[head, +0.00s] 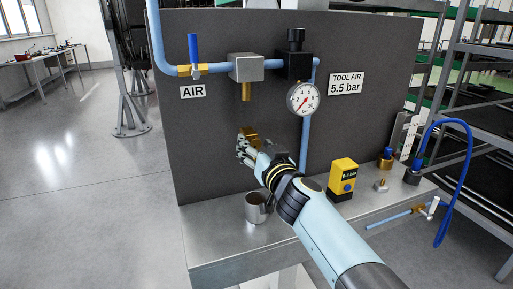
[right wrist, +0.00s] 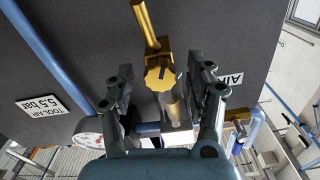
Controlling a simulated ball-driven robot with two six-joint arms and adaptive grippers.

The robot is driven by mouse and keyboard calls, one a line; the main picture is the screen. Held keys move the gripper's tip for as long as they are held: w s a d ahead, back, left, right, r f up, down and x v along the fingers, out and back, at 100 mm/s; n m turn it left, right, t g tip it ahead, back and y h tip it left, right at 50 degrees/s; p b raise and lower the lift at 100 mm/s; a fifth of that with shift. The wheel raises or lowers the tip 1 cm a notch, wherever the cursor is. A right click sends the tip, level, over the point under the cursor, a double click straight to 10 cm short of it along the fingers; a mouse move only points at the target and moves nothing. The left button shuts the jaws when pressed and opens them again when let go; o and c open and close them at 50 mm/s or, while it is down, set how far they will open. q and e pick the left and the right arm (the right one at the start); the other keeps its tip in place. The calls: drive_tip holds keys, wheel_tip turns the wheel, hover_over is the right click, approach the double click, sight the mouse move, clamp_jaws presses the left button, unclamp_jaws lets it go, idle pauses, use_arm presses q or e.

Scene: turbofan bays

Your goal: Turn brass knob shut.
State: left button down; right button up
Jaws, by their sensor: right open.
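The brass knob (right wrist: 160,74) is a scalloped disc with a dark mark on its face. In the right wrist view a brass spout (right wrist: 146,22) runs up from it in the picture. My right gripper (right wrist: 162,80) is open, with one finger on each side of the knob and visible gaps between. In the head view my right gripper (head: 247,154) is in front of the dark panel, and brass (head: 248,133) shows at its fingertips, partly hidden by them. My left gripper is not in view.
A grey block (head: 246,67) with a brass stem hangs on the panel (head: 215,130), beside a pressure gauge (head: 303,98) and a blue lever valve (head: 193,55). A metal cup (head: 255,208) and yellow device (head: 342,178) stand on the bench (head: 225,245) near my right arm.

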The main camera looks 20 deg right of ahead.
clamp_jaws()
